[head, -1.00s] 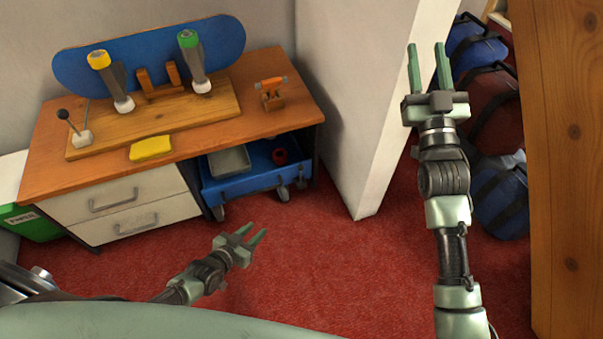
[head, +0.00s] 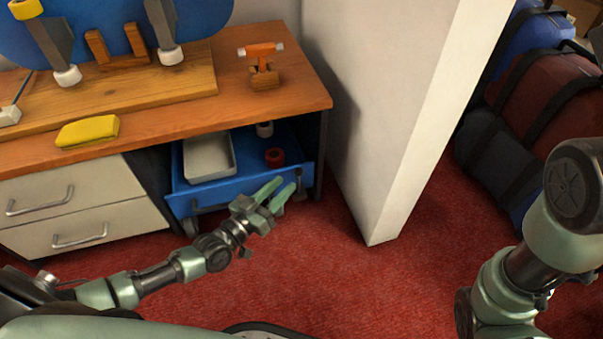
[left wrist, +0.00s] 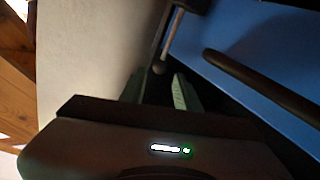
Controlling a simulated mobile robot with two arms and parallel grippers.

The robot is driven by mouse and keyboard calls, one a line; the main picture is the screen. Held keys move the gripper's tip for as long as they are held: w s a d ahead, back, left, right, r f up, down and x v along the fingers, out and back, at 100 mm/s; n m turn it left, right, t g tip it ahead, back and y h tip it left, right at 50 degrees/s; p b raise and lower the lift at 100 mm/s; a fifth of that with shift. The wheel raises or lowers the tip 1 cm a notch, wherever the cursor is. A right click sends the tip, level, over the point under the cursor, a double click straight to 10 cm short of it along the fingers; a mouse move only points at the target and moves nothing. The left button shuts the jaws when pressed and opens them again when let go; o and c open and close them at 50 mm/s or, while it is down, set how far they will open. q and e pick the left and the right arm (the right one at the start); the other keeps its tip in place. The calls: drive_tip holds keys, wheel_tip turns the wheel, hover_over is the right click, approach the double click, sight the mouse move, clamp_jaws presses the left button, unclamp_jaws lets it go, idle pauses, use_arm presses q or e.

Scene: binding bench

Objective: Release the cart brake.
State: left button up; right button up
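In the left wrist view, a thin rod with a dark knob (left wrist: 159,68) shows just beyond the gripper's fingertips (left wrist: 161,76). I cannot tell if this is the brake. The cart's blue surface (left wrist: 285,45) fills the right there. My right gripper is outside the head view.
The bench top (head: 210,120) carries a skateboard, a yellow sponge (head: 88,131) and an orange-handled tool (head: 262,65). A white partition (head: 375,120) stands right of the cart. Bags (head: 545,110) lie beyond it. Red carpet (head: 330,285) is clear in front.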

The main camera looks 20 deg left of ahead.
sight(296, 173)
use_arm(q)
drive_tip(key=b+x, duration=0.3)
drive_tip(key=x, duration=0.3)
drive_tip(key=shift+w+d, duration=0.25)
drive_tip(key=shift+w, duration=0.35)
clamp_jaws()
idle(0.9)
